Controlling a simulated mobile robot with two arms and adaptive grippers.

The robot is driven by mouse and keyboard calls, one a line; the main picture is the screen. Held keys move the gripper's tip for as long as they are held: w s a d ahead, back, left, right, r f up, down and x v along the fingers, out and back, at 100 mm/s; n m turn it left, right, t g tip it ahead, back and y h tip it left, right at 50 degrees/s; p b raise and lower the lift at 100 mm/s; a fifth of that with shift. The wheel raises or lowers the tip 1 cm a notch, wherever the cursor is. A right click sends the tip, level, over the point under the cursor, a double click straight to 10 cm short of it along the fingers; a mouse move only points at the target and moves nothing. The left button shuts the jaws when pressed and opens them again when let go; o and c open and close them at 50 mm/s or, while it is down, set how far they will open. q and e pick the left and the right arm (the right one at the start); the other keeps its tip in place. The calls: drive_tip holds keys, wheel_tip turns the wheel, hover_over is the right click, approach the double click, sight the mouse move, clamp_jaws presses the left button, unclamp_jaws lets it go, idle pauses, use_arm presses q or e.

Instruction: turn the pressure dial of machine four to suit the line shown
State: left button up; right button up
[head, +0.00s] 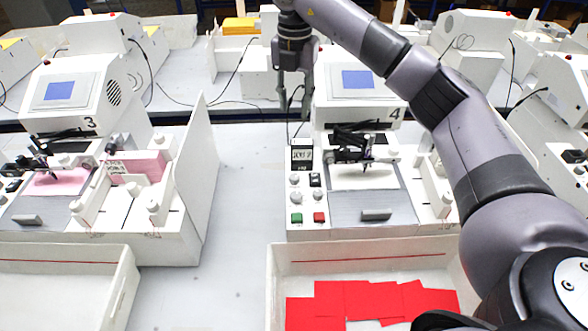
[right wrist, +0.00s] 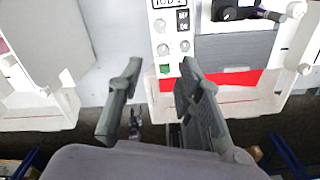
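Machine four (head: 358,95), marked "4", stands at the centre of the head view. Its left-hand panel has a small display (head: 302,157), round pale knobs (head: 295,180), a dark switch, a green button (head: 296,218) and a red button (head: 319,217). I cannot read which knob is the pressure dial. A white sheet (head: 362,177) lies under the pen; its line is too faint to judge. My right gripper (head: 294,108) hangs above the panel, open and empty, apart from the knobs. In the right wrist view the knobs (right wrist: 163,48) show beyond its spread fingers (right wrist: 160,64). My left gripper is not in view.
A tray (head: 280,280) with red cards (head: 370,300) stands in front of machine four. Machine three (head: 75,95) is to the left, with an upright white side panel (head: 195,150). Bare table (head: 232,170) lies between the machines. Cables run behind.

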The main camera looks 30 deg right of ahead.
drive_tip(key=b, duration=0.4)
hover_over(295, 176)
wheel_tip(295, 176, down, 5)
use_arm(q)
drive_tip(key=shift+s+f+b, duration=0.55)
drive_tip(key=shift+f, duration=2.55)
use_arm(e)
wheel_tip(295, 176, down, 17)
drive_tip(key=p, duration=0.4)
drive_tip(key=shift+a+f+p, duration=0.1)
drive_tip(key=shift+f+p, duration=0.1)
drive_tip(key=shift+p, duration=0.2)
drive_tip(key=shift+f, duration=0.5)
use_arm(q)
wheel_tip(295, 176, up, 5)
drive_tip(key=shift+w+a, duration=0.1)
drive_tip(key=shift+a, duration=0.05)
use_arm(e)
clamp_jaws()
